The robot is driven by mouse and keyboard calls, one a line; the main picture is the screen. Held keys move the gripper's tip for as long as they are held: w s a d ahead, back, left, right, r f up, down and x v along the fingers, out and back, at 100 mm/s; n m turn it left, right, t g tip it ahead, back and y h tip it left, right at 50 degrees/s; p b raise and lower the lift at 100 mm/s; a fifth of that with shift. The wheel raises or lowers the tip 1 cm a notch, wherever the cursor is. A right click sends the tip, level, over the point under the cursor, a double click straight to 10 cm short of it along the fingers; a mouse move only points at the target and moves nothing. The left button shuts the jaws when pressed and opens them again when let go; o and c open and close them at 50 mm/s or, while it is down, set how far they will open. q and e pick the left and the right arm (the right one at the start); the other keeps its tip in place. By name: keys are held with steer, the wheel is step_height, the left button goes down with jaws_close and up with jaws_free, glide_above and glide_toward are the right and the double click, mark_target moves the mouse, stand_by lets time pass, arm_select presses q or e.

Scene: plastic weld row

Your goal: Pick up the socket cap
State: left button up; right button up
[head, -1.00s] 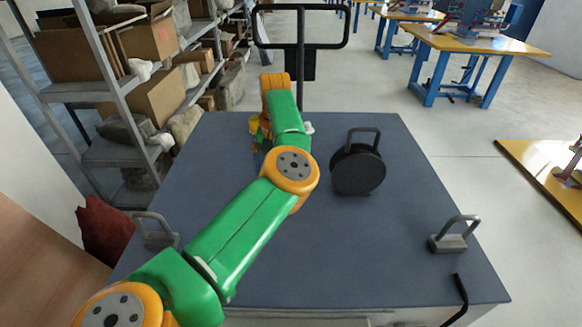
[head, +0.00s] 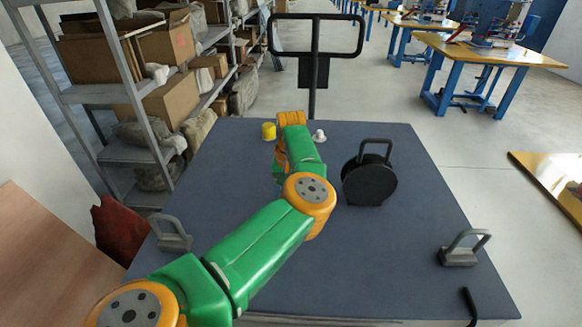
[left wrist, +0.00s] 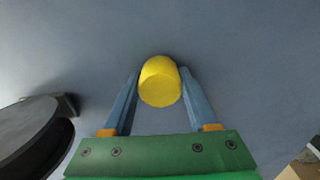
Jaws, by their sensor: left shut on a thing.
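The socket cap is the small yellow cylinder (head: 269,131) near the far left edge of the blue-grey cart top. In the left wrist view the yellow cap (left wrist: 160,82) is between the two blue fingertips of my left gripper (left wrist: 160,88), which is shut on it. The cart top shows behind the cap; I cannot tell whether the cap touches it. In the head view my own green and orange arm hides most of the left gripper. My right gripper is not in view.
A black reel with a handle (head: 369,180) stands right of my arm. A small white object (head: 319,135) is at the far edge. Grey handles stand near the left (head: 172,238) and right (head: 464,249) sides. The right part of the cart top is mostly clear.

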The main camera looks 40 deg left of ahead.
arm_select(q)
step_height(320, 180, up, 8)
steer(key=shift+a+f, duration=0.1)
step_height(320, 180, up, 20)
steer(key=p, duration=1)
